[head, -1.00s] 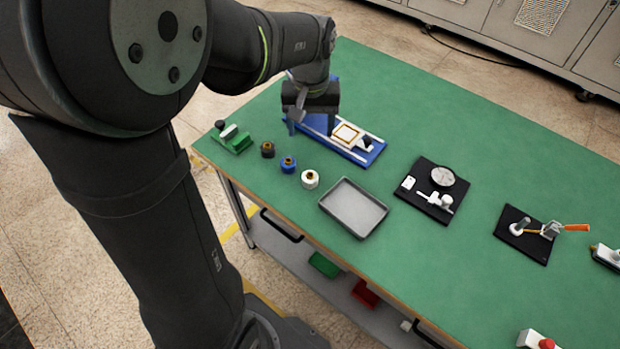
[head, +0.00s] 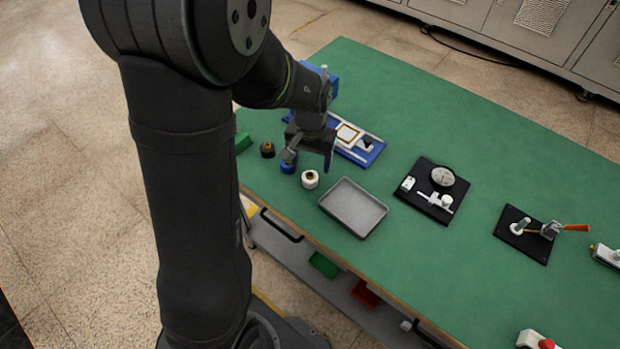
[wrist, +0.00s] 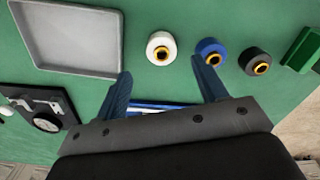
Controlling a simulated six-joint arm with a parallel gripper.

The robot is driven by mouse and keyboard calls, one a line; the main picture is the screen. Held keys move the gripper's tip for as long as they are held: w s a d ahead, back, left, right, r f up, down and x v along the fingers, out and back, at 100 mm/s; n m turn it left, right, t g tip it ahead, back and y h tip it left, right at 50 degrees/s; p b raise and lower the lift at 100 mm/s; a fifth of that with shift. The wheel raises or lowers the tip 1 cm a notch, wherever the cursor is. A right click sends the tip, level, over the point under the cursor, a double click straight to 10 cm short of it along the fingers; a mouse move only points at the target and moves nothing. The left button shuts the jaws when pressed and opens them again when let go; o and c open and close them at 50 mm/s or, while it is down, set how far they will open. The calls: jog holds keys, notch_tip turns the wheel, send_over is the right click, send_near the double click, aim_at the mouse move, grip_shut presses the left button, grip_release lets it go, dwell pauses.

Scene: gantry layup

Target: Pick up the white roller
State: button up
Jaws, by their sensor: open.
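The white roller (head: 310,179) stands on the green table just left of the grey tray; it has a yellow and dark centre. It also shows in the wrist view (wrist: 161,48), beyond and between my fingertips. My gripper (head: 308,160) is open and empty, above the table near the white and blue rollers; it also shows in the wrist view (wrist: 162,80). The blue roller (wrist: 209,50) is beside the white one, close to one fingertip in the picture, and partly hidden by a finger in the head view. I cannot tell the exact height of the gripper.
The black roller (wrist: 254,61) sits beyond the blue one, near a green block (wrist: 303,50). The empty grey tray (head: 353,208) is right of the white roller. A blue fixture (head: 362,152) lies behind my gripper. Black boards with tools (head: 425,208) stand farther right.

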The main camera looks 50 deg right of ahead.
aim_at(310, 174)
jog(key=shift+w+f, duration=0.1)
jog(key=shift+f, duration=2.7)
jog(key=c, duration=1.1)
jog(key=shift+r, duration=0.1)
